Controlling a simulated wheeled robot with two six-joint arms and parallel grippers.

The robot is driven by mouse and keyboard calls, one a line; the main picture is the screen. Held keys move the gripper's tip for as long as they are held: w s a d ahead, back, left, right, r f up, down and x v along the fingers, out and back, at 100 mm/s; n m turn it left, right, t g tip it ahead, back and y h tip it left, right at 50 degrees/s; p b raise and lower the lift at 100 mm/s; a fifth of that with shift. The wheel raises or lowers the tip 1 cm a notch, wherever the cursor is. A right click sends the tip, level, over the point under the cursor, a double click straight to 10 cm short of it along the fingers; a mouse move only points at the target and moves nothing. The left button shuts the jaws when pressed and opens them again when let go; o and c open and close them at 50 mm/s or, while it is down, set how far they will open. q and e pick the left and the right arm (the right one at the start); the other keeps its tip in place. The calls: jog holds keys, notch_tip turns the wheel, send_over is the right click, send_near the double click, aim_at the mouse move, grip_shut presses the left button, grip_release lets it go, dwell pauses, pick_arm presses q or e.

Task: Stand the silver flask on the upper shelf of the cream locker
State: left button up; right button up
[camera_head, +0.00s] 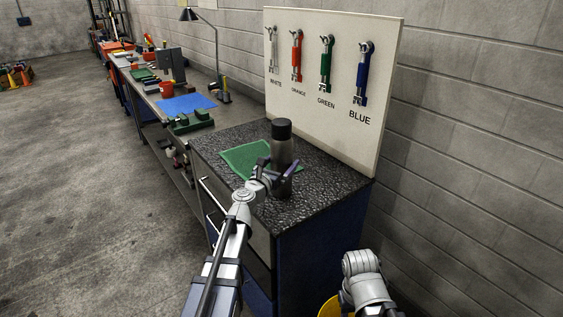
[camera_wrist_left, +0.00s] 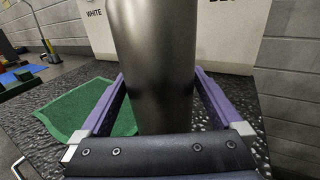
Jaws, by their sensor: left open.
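The silver flask (camera_head: 281,150) stands upright on the dark speckled top of the cabinet (camera_head: 326,187), with a dark cap. It fills the middle of the left wrist view (camera_wrist_left: 153,65), where its top is cut off. My left gripper (camera_head: 280,173) is at the flask's lower part. Its purple fingers (camera_wrist_left: 158,85) are open, one on each side of the flask, with a gap visible at least at the left. Part of my right arm shows at the bottom right of the head view, but its gripper cannot be seen. The cream locker is not in view.
A green cloth (camera_head: 245,158) lies left of the flask. A white board (camera_head: 327,85) with several coloured tools stands behind it against the block wall. A workbench with a blue mat (camera_head: 186,104) and a lamp (camera_head: 190,14) extends to the back left.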

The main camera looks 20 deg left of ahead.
pick_arm(q)
jog(key=shift+c, duration=0.2)
grip_shut()
dwell(0.6)
